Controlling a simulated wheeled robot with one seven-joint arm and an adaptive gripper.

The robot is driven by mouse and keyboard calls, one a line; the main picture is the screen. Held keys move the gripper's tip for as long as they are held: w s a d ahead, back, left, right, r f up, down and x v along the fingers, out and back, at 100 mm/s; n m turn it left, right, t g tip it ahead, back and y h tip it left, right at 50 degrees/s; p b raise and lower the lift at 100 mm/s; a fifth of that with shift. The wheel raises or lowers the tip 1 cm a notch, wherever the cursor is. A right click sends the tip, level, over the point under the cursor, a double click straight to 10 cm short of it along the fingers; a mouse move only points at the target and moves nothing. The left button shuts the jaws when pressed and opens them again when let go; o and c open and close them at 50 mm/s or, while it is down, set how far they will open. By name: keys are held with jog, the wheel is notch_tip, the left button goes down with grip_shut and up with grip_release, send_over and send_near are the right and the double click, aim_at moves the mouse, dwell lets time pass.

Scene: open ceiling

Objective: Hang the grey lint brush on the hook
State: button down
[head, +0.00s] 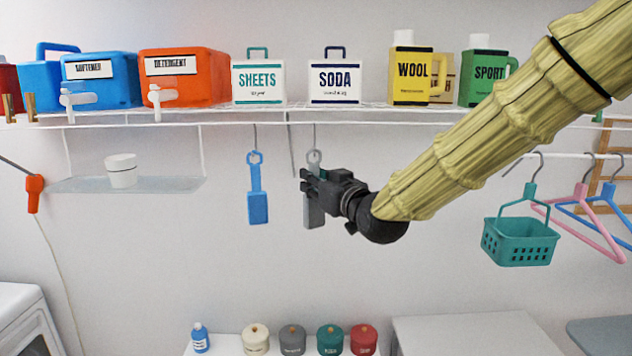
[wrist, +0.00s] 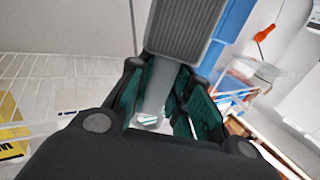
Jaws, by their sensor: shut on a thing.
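The grey lint brush (head: 314,213) hangs upright below the wire shelf, its ring at the top. My gripper (head: 309,182) is shut on its handle; the wrist view also shows the gripper (wrist: 162,98) around the grey handle, with the wide grey head (wrist: 187,28) beyond the fingers. A thin hook (head: 314,136) comes down from the shelf edge, and the brush's ring is at its lower end. I cannot tell whether the hook passes through the ring. My fingers hide the middle of the brush in the head view.
A blue brush (head: 258,207) hangs from a hook just left. The wire shelf (head: 200,116) above bears boxes and bottles. A teal basket (head: 520,243) and hangers (head: 585,225) hang at right. A glass shelf (head: 75,185) is at left. Several lidded jars stand below.

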jog(key=shift+w+f, duration=0.25)
jog(key=shift+w, duration=0.6)
jog(key=shift+w+f, duration=0.25)
jog(key=shift+w, duration=0.65)
jog(key=shift+w+f, duration=0.25)
jog(key=shift+w, duration=0.6)
jog(key=c, duration=1.2)
grip_release()
jog(key=shift+c, duration=0.2)
